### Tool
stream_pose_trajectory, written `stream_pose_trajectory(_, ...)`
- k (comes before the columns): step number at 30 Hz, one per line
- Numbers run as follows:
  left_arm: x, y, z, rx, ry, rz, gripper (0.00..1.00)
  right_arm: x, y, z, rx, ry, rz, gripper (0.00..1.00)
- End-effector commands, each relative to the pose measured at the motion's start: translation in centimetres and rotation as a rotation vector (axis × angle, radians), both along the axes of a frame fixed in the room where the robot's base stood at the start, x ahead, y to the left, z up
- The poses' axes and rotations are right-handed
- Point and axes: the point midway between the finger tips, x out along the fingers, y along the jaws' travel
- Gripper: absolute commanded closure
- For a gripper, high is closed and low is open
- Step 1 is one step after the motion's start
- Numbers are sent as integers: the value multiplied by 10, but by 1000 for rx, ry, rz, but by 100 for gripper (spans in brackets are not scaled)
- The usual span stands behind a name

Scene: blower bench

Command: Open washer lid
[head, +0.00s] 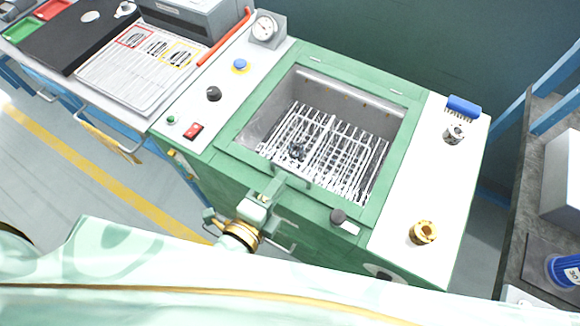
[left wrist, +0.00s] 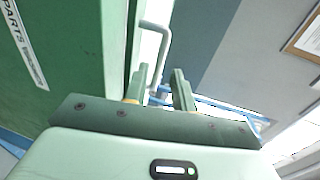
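The parts washer (head: 190,165) is a green cabinet with a lid (head: 398,150) in its top. The lid is a green frame around a large window, and a wire basket (head: 335,150) shows inside. The lid looks shut, with hinges along the far edge. A grey bar handle (head: 292,178) sits at its near edge. My left gripper (head: 272,186) is just in front of the handle. In the left wrist view my left gripper (left wrist: 160,85) is open, and the bent handle (left wrist: 163,45) stands beyond and between the fingertips, apparently not gripped. My right gripper is not visible.
On the washer top are a gauge (head: 265,28), a blue button (head: 240,66), a red switch (head: 193,131), a blue brush (head: 463,106), a metal part (head: 455,133) and a brass part (head: 423,232). A dark knob (head: 338,216) sits near the lid's front edge. Benches flank the washer.

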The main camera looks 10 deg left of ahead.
Motion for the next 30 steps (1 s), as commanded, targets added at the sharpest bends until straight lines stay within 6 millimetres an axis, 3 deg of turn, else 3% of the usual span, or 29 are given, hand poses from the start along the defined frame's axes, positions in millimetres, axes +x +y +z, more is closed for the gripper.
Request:
stream_pose_trajectory(3, 24, -8, -5, -1, -3, 0, 74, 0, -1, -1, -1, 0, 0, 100)
stream_pose_trajectory(9, 46, -15, -10, -1, 0, -1, 74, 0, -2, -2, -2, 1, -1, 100)
stream_pose_trajectory(19, 50, -17, -11, -1, 3, 0, 74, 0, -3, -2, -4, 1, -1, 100)
stream_pose_trajectory(20, 50, -17, -11, -1, 3, 0, 77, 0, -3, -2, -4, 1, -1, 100)
stream_pose_trajectory(22, 50, -16, -11, -1, 3, 0, 96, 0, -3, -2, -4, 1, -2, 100)
stream_pose_trajectory(23, 50, -16, -11, -1, 3, 0, 100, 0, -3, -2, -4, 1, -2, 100)
stream_pose_trajectory(30, 50, -16, -9, 0, 4, 0, 100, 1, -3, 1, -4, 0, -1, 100)
